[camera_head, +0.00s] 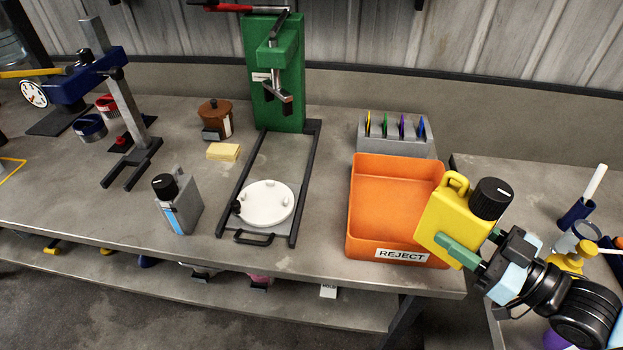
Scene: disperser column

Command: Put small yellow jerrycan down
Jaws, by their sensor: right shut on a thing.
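The small yellow jerrycan (452,222) has a black cap and a yellow handle. It is tilted and appears in front of the right side of the orange REJECT tray (366,247). My right gripper (462,250), with green fingers, is shut on the jerrycan's lower part. Its arm comes in from the lower right. I cannot tell the height of the jerrycan above the bench or tray. The part of the tray behind it is hidden. My left gripper is not in view.
A grey jerrycan-like container (179,207) with a black cap stands left of the white round plate (266,204) on the green press (275,100). A grey rack (393,140) stands behind the tray. Bare bench (330,258) lies between press and tray. A gap separates the right bench.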

